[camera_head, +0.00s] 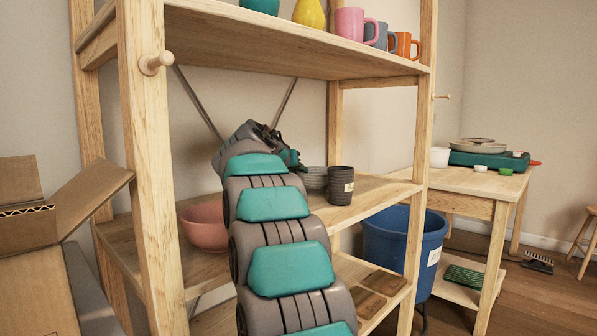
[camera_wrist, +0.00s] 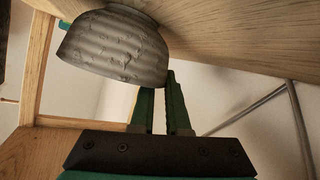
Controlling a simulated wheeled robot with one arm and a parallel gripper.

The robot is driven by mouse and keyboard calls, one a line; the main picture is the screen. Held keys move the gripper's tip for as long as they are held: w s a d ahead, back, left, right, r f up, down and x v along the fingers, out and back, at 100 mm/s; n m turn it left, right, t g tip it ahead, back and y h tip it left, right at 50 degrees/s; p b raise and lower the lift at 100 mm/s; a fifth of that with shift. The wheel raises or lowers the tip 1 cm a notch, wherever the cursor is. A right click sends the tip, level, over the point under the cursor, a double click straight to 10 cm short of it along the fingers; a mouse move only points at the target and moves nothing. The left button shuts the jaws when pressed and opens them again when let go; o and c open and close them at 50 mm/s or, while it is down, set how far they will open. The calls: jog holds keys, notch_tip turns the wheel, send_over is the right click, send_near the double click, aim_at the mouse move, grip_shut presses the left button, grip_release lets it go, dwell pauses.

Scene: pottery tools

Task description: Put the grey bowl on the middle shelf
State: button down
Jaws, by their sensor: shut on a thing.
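The grey bowl (camera_head: 314,178) is at the middle shelf (camera_head: 385,190), just left of a dark ribbed cup. In the wrist view, which looks upside down, the ribbed grey bowl (camera_wrist: 112,48) has its base at or very near the wooden shelf surface (camera_wrist: 225,35). My gripper (camera_wrist: 160,85) has its green fingers shut on the bowl's rim. In the head view my arm reaches in from the front and partly hides the bowl and the fingers.
The dark cup (camera_head: 341,186) stands close to the bowl's right. A pink bowl (camera_head: 204,227) sits left on the same shelf. Shelf posts frame the opening, and the upper shelf (camera_head: 270,40) with mugs is overhead. A blue bin (camera_head: 403,240) stands at right.

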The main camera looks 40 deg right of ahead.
jog(key=c, duration=0.9)
grip_release()
jog(key=v, duration=0.7)
jog(key=shift+s+a+r, duration=0.1)
jog(key=shift+s+a, duration=0.05)
jog(key=shift+a, duration=0.05)
